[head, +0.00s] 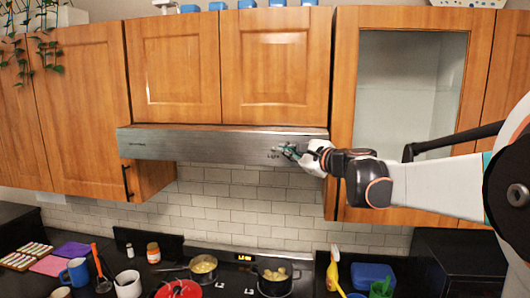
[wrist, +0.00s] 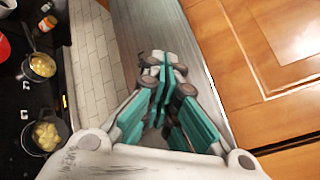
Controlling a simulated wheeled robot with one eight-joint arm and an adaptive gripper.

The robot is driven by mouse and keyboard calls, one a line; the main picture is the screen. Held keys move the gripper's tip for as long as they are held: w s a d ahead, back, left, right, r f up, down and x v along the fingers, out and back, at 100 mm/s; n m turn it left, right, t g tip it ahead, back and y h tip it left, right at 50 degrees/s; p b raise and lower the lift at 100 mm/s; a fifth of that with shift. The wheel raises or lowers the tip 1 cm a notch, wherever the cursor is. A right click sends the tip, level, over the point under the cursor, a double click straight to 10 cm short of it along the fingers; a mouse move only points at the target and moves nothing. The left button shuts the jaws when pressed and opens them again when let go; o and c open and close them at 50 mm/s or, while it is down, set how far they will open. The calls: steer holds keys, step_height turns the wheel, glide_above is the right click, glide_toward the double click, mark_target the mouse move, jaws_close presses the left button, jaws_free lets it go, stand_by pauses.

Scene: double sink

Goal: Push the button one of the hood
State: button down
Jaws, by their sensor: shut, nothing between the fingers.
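The hood (head: 200,143) is a long brushed-metal range hood under the wooden cabinets in the head view. It also shows as a grey metal strip in the wrist view (wrist: 184,40). A small "Light" label is on the right part of its front face. My gripper (head: 281,149) is shut and empty, with its teal fingertips at the hood's front face by that label. In the wrist view my gripper (wrist: 163,62) has its fingertips together in front of the metal. The buttons are hidden behind my fingers or too small to tell. I cannot tell whether the fingertips touch the face.
Wooden cabinets (head: 275,65) stand above the hood, and a glass-door cabinet (head: 410,95) is right of it. Below are a stove with pots, one holding yellow food (head: 275,279), a red pot (head: 180,289), and a blue mug (head: 75,272). The space between hood and stove is clear.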

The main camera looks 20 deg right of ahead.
steer(key=shift+w+d, duration=0.2)
steer(key=shift+w, duration=0.15)
steer(key=shift+w+d, duration=0.1)
stand_by(0.5)
steer(key=shift+s+a, duration=0.35)
steer(key=shift+s, duration=0.2)
steer(key=s+a, duration=0.3)
steer(key=s, duration=0.2)
steer(key=shift+a+p, duration=0.25)
steer(key=shift+p, duration=0.1)
stand_by(0.5)
